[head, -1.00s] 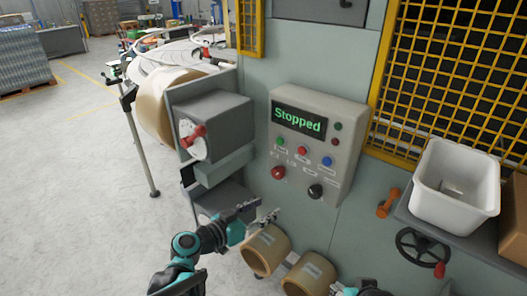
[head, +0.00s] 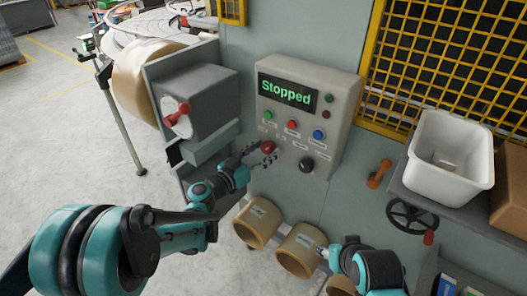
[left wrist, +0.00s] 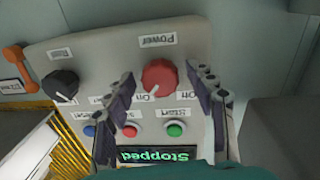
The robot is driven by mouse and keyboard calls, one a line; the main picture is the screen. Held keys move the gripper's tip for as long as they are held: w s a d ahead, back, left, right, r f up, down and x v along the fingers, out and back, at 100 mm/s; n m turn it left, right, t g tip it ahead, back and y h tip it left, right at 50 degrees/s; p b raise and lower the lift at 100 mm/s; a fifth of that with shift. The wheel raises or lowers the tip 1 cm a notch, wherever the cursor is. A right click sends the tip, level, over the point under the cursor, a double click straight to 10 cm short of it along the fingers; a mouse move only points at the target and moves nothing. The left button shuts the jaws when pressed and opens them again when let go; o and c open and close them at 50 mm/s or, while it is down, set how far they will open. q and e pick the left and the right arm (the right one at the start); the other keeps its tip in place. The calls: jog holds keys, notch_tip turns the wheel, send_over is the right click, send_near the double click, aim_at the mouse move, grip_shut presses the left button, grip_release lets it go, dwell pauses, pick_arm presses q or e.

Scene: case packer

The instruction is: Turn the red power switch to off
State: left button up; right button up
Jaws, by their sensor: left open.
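The red power switch (head: 268,147) is a round knob low on the left of the control panel (head: 343,100). In the left wrist view the red knob (left wrist: 160,77) has a "Power" label and "On" and "Off" labels beside it. My left gripper (head: 262,157) is open in front of it. In the left wrist view the left gripper's fingers (left wrist: 166,90) stand on either side of the knob; I cannot tell whether they touch it. My right gripper (head: 326,254) is low in the head view, partly hidden by its arm, and its jaw state is unclear.
The screen (head: 287,94) reads "Stopped". Below it are green, red and blue buttons, and a black knob (head: 306,164) sits right of the switch. A grey box with a red handle (head: 177,116) is at left. Tape rolls (head: 257,222) sit below; a white bin (head: 446,160) is at right.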

pick_arm(q)
jog(key=c, duration=1.1)
jog(key=shift+c, duration=0.2)
jog(key=shift+n, duration=0.3)
jog(key=n+b, duration=0.1)
jog(key=n, duration=0.1)
jog(key=shift+f+n, duration=0.1)
jog(key=shift+n, duration=0.2)
jog(key=n+b, duration=0.1)
jog(key=n, duration=0.3)
jog(key=shift+n+t+b, duration=0.3)
jog(key=shift+b, duration=0.05)
jog(key=n+b, duration=0.1)
jog(key=n, duration=0.3)
jog(key=shift+n+t, duration=0.3)
jog(key=shift+n, duration=2.1)
